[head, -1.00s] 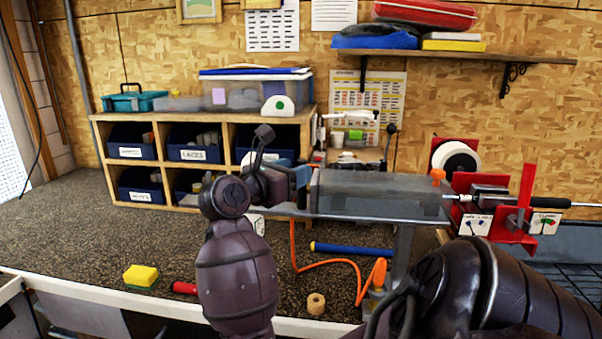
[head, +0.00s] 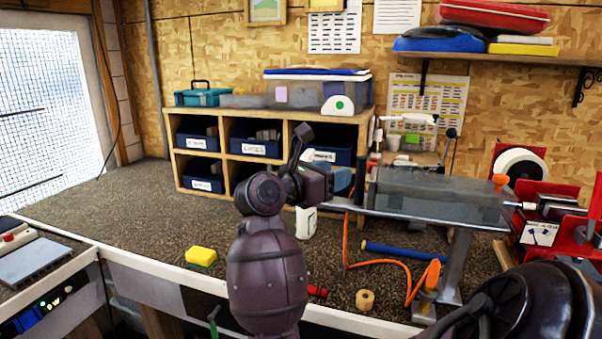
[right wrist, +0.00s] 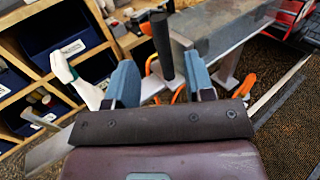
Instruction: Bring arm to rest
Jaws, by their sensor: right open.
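My right gripper (head: 346,181), with blue fingertips, is at the left end of the grey trough-like tray (head: 440,192) in the head view. In the right wrist view its two blue fingers (right wrist: 162,84) are apart and the gripper is open. A dark upright cylinder (right wrist: 162,45) shows between and beyond the fingers. It also shows just right of the fingertips in the head view (head: 361,183). I cannot tell whether the fingers touch it. My left gripper is not in view.
A wooden cubby shelf (head: 225,158) with dark blue bins stands behind the arm. A white bottle (head: 306,222), yellow sponge (head: 201,256), blue tube (head: 391,250), orange hose (head: 408,272) and tape roll (head: 365,300) are on the bench. The bench's left part (head: 100,205) is clear.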

